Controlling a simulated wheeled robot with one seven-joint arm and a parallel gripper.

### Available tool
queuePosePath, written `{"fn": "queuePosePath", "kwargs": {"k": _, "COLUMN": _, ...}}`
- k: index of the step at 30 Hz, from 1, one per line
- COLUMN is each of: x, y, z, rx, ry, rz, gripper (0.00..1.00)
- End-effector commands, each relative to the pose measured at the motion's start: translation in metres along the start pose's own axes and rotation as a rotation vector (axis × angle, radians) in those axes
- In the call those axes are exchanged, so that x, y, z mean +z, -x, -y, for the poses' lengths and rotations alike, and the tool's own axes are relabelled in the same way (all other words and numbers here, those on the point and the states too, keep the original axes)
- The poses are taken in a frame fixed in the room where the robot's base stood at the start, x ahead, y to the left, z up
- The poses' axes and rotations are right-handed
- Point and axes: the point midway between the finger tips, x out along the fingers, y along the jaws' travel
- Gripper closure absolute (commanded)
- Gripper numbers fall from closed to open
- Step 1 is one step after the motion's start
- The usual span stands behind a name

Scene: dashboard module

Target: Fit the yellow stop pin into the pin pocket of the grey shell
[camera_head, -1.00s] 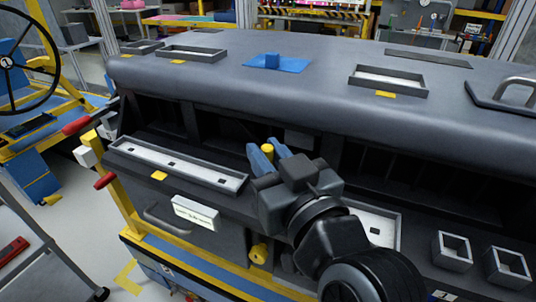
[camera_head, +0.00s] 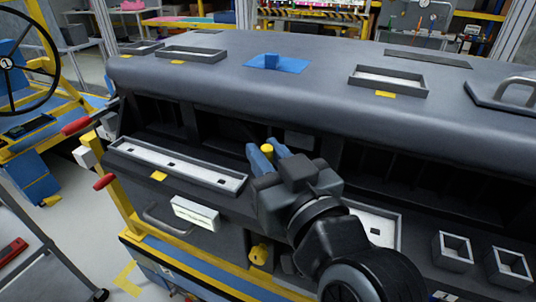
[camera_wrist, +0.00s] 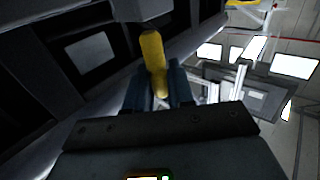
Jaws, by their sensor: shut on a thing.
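The yellow stop pin (camera_head: 267,149) stands between the blue fingers of my gripper (camera_head: 266,154), which is shut on it. In the wrist view the yellow pin (camera_wrist: 153,58) extends beyond the fingertips, its far end near a grey block (camera_wrist: 143,8) at the top edge. I cannot tell whether they touch. The grey shell (camera_head: 250,90) is the long dashboard body, and my gripper is at its dark open front, below the overhanging top. I cannot make out the pin pocket for certain; a small grey block (camera_head: 300,139) shows just behind my gripper.
A long grey tray (camera_head: 130,150) lies left of my gripper on the lower ledge. Another tray (camera_head: 372,231) is partly hidden behind my arm, with two square grey boxes (camera_head: 453,250) to its right. The shell's top overhangs above. Dark ribs divide the opening.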

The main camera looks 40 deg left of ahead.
Motion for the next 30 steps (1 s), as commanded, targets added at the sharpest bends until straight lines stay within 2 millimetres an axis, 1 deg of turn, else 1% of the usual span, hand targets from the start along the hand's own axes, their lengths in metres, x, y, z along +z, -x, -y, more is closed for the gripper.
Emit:
{"fn": "queuePosePath", "kwargs": {"k": 10, "x": 0.001, "y": 0.0, "z": 0.0, "rx": 0.0, "ry": 0.0, "rz": 0.0, "gripper": 1.0}}
{"fn": "queuePosePath", "kwargs": {"k": 30, "x": 0.016, "y": 0.0, "z": 0.0, "rx": 0.0, "ry": 0.0, "rz": 0.0, "gripper": 1.0}}
